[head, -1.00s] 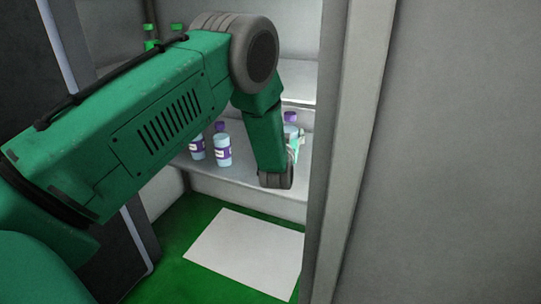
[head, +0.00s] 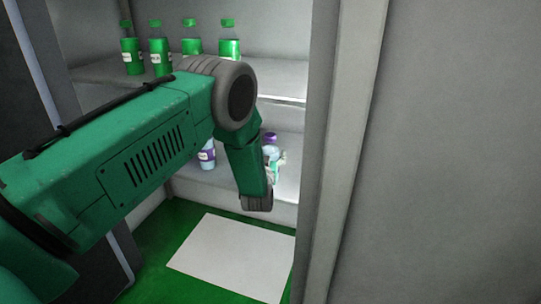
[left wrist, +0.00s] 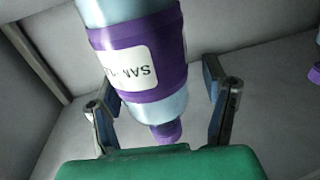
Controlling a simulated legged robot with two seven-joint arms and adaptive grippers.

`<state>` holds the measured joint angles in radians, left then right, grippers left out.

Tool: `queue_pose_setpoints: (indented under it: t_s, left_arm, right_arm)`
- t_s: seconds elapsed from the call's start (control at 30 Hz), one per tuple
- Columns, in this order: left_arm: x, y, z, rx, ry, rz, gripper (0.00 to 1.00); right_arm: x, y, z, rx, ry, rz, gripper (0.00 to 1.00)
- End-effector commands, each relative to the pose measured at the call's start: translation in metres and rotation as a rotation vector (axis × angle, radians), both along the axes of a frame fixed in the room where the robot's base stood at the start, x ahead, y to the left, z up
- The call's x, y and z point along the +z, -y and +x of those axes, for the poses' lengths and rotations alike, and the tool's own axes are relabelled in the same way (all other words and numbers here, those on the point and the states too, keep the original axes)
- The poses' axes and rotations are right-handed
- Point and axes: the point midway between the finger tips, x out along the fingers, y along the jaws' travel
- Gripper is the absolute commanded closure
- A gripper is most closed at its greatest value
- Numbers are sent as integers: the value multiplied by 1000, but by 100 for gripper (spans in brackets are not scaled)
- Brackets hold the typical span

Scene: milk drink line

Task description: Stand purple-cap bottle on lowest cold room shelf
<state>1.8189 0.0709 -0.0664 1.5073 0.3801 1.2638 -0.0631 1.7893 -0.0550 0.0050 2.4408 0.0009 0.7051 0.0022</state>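A purple-cap bottle (head: 271,138) with a pale blue body is at the right of the lowest cold room shelf (head: 215,177); my arm hides its lower part, so its contact with the shelf cannot be seen. My left gripper (head: 271,165) is beside it, mostly hidden by its own wrist. In the left wrist view the bottle (left wrist: 137,60), with a purple label, lies between my two fingers (left wrist: 163,105). The fingers are spread, with a clear gap on the right side. My right gripper is not in view.
Another purple-label bottle (head: 207,155) stands on the same shelf, partly behind my arm. Several green-cap bottles (head: 229,42) stand on the shelf above. The door frame (head: 345,150) is close on the right. A white sheet (head: 232,258) lies on the green floor.

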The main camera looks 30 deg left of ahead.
Motion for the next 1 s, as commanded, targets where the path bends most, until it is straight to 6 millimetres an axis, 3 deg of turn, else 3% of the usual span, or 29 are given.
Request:
queue_pose_setpoints:
  t_s: [0.37,0.8,1.0]
  left_arm:
    - [6,7,-2,-2,1,6,31]
    - [5,42,-80,-3,-3,3,31]
    - [5,54,-102,-3,0,3,31]
  right_arm:
    - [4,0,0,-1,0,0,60]
    - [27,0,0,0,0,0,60]
    - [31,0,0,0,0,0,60]
